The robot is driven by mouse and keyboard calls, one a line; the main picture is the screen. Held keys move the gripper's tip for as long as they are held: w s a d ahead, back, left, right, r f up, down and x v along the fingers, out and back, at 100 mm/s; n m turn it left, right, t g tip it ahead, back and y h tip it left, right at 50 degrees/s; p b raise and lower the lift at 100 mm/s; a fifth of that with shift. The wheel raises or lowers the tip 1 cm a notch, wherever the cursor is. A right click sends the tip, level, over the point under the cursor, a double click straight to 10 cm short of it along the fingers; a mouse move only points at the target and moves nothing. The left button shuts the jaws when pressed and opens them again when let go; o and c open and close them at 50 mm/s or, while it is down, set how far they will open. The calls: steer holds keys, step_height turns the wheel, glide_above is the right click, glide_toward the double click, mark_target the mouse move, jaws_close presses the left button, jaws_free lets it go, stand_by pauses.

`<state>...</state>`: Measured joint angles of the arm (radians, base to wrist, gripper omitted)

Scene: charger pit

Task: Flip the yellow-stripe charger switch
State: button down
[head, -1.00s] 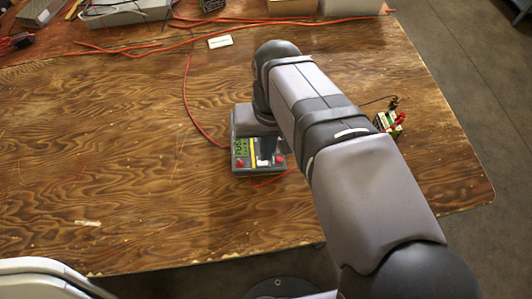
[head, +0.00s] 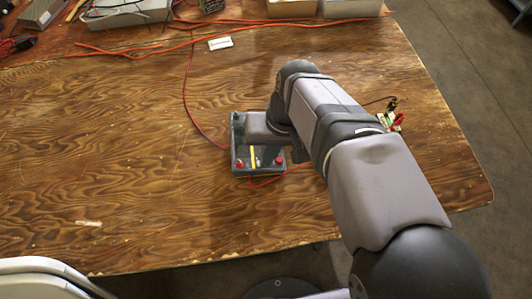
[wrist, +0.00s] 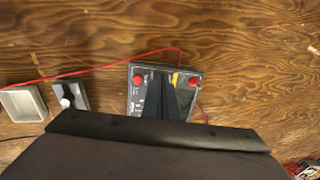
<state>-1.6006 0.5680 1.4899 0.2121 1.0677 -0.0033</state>
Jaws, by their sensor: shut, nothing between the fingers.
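The charger (head: 237,150) is a dark box on the wooden table, left of my arm in the head view. A yellow stripe (head: 253,157) runs on its top between two red knobs (head: 240,163). My arm covers its far right part. In the wrist view the charger (wrist: 150,104) lies under my gripper (wrist: 172,82), whose dark fingers are shut and empty over its middle. The yellow stripe (wrist: 175,78) shows just beside the fingertips. The fingers hide part of the panel, and I cannot make out the switch or any contact.
A red cable (wrist: 100,67) runs along the charger. In the wrist view, a small plate with a white knob (wrist: 66,102) and a grey tray (wrist: 22,103) lie to the left. A battery with red clips (head: 395,121) sits right of my arm.

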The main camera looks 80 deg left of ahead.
steer(key=shift+d+f, duration=0.25)
steer(key=shift+f, duration=0.3)
steer(key=shift+s+r+p, duration=0.15)
steer(key=shift+s+p, duration=0.3)
steer(key=shift+s, duration=0.4)
steer(key=shift+a+r+p, duration=0.1)
steer(key=shift+r+p, duration=0.35)
steer(key=w+r+p, duration=0.2)
steer(key=w+r, duration=0.1)
steer(key=r, duration=1)
steer(key=shift+w+r+p, duration=0.25)
steer(key=shift+w+p, duration=0.05)
steer(key=shift+p, duration=0.05)
steer(key=shift+a, duration=0.2)
